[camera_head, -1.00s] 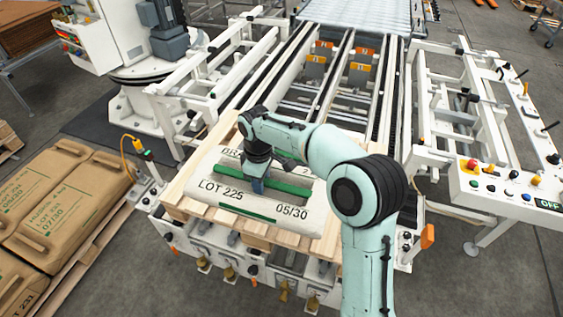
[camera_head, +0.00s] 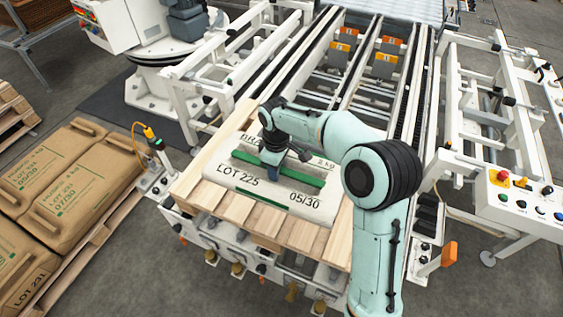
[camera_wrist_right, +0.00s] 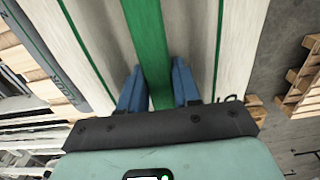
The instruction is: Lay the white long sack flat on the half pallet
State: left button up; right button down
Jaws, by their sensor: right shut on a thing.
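The white long sack (camera_head: 236,184) carries printed lettering and a raised green strip (camera_head: 301,176) along its top. It lies level over the half pallet (camera_head: 250,213), with bare slats showing in front and at the left. I cannot tell whether its underside touches the slats. My right gripper (camera_head: 272,170) is above the middle of the sack, shut on the green strip. In the right wrist view its blue fingers (camera_wrist_right: 158,88) stand on either side of the green strip (camera_wrist_right: 150,45). My right arm hides the sack's right end. My left gripper is not in view.
A roller conveyor (camera_head: 330,87) extends behind the pallet. Brown sacks (camera_head: 60,185) lie on another pallet at the left. White frames stand on both sides, with a control panel (camera_head: 525,195) at the right. A yellow-topped sensor post (camera_head: 150,140) stands close to the pallet's left.

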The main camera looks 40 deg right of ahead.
notch_tip(320, 180, down, 16)
jog(key=shift+w+r+b, duration=0.1)
jog(key=shift+w+b, duration=0.05)
jog(key=shift+b, duration=0.35)
dwell(0.4)
jog(key=c, duration=1.2)
grip_release()
jog(key=shift+f, duration=0.4)
jog(key=o, duration=0.4)
jog(key=shift+s, duration=0.2)
jog(key=shift+r, duration=0.1)
notch_tip(320, 180, up, 12)
jog(key=shift+r+p, duration=0.15)
jog(key=shift+p, duration=0.2)
